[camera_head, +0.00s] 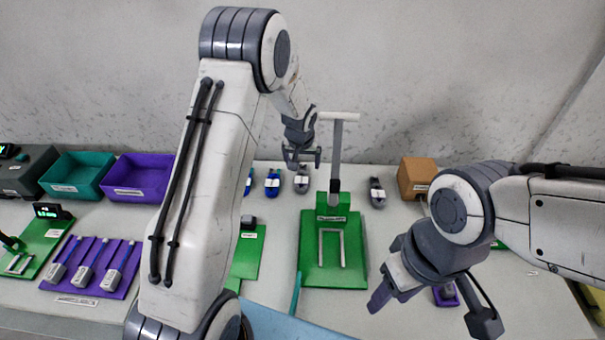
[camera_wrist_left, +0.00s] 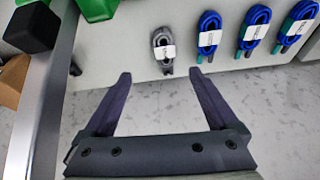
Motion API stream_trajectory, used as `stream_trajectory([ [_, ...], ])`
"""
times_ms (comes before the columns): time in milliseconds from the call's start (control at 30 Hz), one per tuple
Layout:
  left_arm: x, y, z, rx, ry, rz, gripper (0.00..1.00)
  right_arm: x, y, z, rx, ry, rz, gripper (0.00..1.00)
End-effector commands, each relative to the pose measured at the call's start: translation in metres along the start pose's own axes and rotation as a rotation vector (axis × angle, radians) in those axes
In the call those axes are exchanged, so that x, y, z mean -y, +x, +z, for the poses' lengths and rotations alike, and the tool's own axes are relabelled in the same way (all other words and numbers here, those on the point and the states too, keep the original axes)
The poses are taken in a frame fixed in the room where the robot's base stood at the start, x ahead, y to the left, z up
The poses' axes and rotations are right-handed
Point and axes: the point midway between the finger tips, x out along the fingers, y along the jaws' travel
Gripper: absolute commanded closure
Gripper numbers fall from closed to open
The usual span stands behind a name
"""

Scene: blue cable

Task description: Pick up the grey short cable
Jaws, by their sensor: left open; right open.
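A grey cable (camera_head: 302,181), coiled with a white label band, lies at the back of the table, left of the green press stand. It also shows in the left wrist view (camera_wrist_left: 164,58), just beyond and between the fingertips. A second grey coiled cable (camera_head: 377,196) lies right of the stand. My left gripper (camera_head: 304,160) is open and empty, above the back table edge near the first grey cable; its fingers show in the left wrist view (camera_wrist_left: 160,74). My right gripper (camera_head: 431,312) is open at the front right, with nothing seen between its fingers.
Blue coiled cables (camera_head: 272,184) lie beside the grey one. The green stand (camera_head: 320,265) with its upright post is close to my left gripper. A purple bin (camera_head: 139,188), a teal bin (camera_head: 70,188) and a cardboard box (camera_head: 414,171) are at the back. My left arm hides part of the table.

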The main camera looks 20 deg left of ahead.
Motion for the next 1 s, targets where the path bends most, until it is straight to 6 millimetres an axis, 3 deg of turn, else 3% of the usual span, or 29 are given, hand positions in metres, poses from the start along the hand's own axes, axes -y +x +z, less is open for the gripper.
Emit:
stream_trajectory([
  [100, 0.008, 0.033, -0.017, -0.018, -0.037, -0.010, 0.07, 0.000, -0.002, 0.000, 0.000, 0.000, 0.000, 0.50],
  [300, 0.014, 0.059, -0.028, -0.035, -0.066, -0.015, 0.07, 0.000, -0.004, 0.000, 0.000, 0.000, 0.000, 0.50],
  [600, 0.015, 0.100, -0.029, -0.035, -0.068, -0.015, 0.07, 0.001, -0.014, -0.001, 0.000, 0.000, 0.000, 0.50],
  [867, 0.014, 0.118, -0.027, -0.034, -0.068, -0.015, 0.07, 0.002, -0.020, -0.001, 0.000, 0.000, 0.000, 0.50],
  [1000, 0.011, 0.137, -0.022, -0.033, -0.066, -0.015, 0.07, 0.002, -0.030, -0.002, 0.000, 0.001, 0.000, 0.50],
])
